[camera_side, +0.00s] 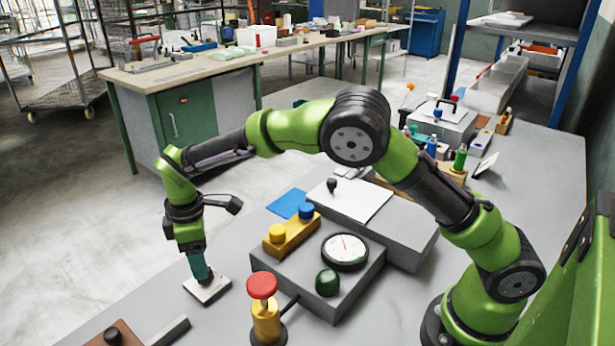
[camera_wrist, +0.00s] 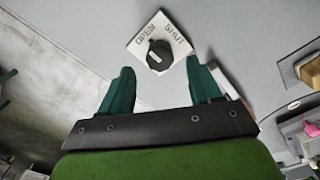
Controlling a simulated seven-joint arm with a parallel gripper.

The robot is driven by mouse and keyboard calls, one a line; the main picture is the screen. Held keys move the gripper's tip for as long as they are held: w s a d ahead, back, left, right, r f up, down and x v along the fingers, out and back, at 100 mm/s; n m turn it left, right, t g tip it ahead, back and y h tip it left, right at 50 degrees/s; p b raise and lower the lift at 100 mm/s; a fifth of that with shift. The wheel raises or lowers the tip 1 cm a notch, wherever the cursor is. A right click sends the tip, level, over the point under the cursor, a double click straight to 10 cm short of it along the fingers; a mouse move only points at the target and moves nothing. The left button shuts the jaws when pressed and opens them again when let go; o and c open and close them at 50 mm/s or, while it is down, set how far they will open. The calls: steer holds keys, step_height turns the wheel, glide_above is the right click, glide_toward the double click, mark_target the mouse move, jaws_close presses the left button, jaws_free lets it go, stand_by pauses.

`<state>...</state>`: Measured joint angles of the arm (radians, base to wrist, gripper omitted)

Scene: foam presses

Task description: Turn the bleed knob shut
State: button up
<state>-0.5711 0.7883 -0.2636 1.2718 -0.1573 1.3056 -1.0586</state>
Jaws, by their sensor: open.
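The bleed knob (camera_wrist: 160,56) is a small black knob with a short pale mark, on a white plate (camera_wrist: 140,47) lettered OPEN on the left and SHUT on the right in the wrist view. I cannot tell surely which word the mark points at. My gripper (camera_wrist: 160,66) is open, with its dark green fingers apart and the knob showing between and just beyond their tips. In the side view my gripper (camera_side: 204,278) points down over the white plate (camera_side: 209,292), and its fingers hide the knob. I cannot tell whether they touch it.
Right of the plate in the side view stand a red-topped yellow post (camera_side: 264,312), a yellow block (camera_side: 291,238) with yellow and blue buttons, a round gauge (camera_side: 345,249) and a green dome (camera_side: 327,283). The table's edge is close on the left.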

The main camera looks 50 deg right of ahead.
steer(key=shift+f, duration=1.75)
steer(key=c, duration=1)
steer(key=shift+c, duration=0.2)
